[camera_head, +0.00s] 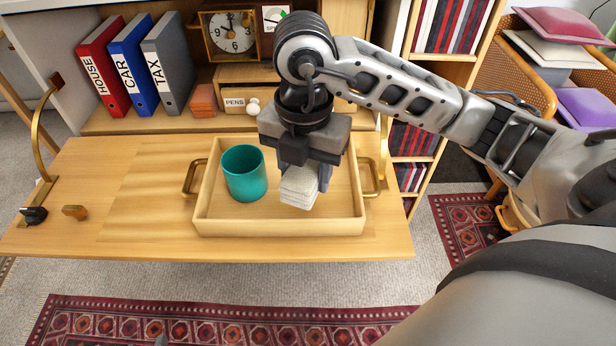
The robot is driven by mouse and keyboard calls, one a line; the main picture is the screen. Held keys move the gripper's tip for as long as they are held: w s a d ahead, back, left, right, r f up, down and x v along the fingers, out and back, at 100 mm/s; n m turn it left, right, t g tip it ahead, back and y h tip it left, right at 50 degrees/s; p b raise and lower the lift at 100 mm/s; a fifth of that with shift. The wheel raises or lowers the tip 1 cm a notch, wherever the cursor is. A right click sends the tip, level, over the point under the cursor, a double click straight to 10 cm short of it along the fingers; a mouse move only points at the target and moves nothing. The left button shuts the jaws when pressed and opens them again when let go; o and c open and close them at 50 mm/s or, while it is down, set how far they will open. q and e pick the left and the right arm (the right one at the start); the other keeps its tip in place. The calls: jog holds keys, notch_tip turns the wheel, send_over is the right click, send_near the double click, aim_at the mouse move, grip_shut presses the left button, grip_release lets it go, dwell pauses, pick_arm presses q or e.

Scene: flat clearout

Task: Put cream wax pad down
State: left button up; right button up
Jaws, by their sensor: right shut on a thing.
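The cream wax pad (299,187) is a pale block with thin layers. My right gripper (308,170) points down and is shut on it, over the right part of a wooden tray (280,226). Whether the pad touches the tray floor I cannot tell. The gripper hides the pad's upper part and some of the tray behind it. My left gripper is not in view.
A teal cup (244,173) stands in the tray's left part. The tray has brass side handles and rests on the fold-down desk flap (110,215). Red, blue and grey binders (132,64), a clock (231,35) and an orange stack (203,100) stand behind.

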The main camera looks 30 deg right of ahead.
jog(key=w+d+f, duration=0.4)
jog(key=f, duration=0.1)
jog(key=w+d+f+b, duration=0.1)
jog(key=w+d+f, duration=0.1)
jog(key=shift+w+d+f, duration=0.1)
jog(key=shift+d+f, duration=0.2)
jog(key=shift+d, duration=0.05)
notch_tip(320, 180, down, 3)
jog(key=shift+w+d+f, duration=0.1)
jog(key=shift+f, duration=0.15)
jog(key=shift+f, duration=0.1)
jog(key=o, duration=1)
